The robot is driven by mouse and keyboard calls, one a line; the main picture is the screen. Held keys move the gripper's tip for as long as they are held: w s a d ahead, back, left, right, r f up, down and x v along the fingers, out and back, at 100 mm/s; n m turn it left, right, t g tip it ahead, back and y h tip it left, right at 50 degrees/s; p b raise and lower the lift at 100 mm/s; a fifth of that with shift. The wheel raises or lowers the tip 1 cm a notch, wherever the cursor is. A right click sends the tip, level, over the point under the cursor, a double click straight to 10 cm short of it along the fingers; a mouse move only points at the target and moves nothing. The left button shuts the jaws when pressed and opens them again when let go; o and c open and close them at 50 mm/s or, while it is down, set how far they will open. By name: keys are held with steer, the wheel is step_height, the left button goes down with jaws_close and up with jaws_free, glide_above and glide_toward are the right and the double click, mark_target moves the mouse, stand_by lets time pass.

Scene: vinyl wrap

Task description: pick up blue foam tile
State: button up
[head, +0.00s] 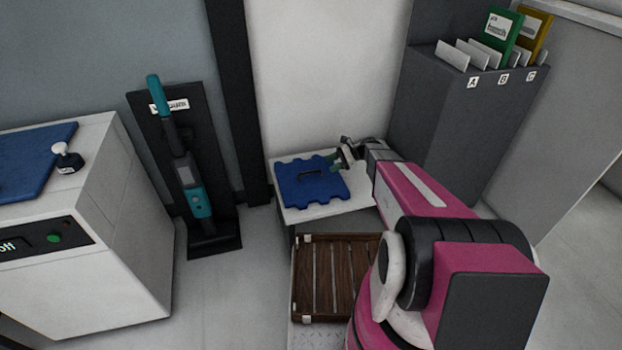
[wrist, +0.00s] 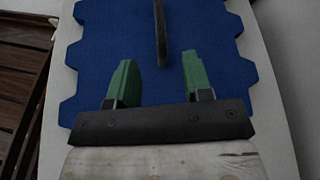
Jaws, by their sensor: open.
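The blue foam tile (head: 310,184) lies flat on a small white stand (head: 328,213) in the head view. It has notched, puzzle-like edges and a dark bar handle in its middle. In the wrist view the tile (wrist: 110,45) fills the upper middle, with its dark handle (wrist: 161,35) running up from between the fingertips. My gripper (head: 343,160) is at the tile's right edge in the head view. In the wrist view its two green fingers (wrist: 157,75) are apart and empty, pointing toward the handle. Whether the fingers touch the tile cannot be told.
A slatted wooden crate (head: 335,276) sits in front of the stand, also at the wrist view's left. A teal upright vacuum (head: 190,175) stands left. A grey file holder (head: 465,115) rises behind my arm. A white machine (head: 95,240) is at far left. Floor between is clear.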

mark_target(315, 172)
steer(key=x, duration=0.8)
steer(key=shift+a+f, duration=0.25)
steer(key=shift+f, duration=0.05)
jaws_close()
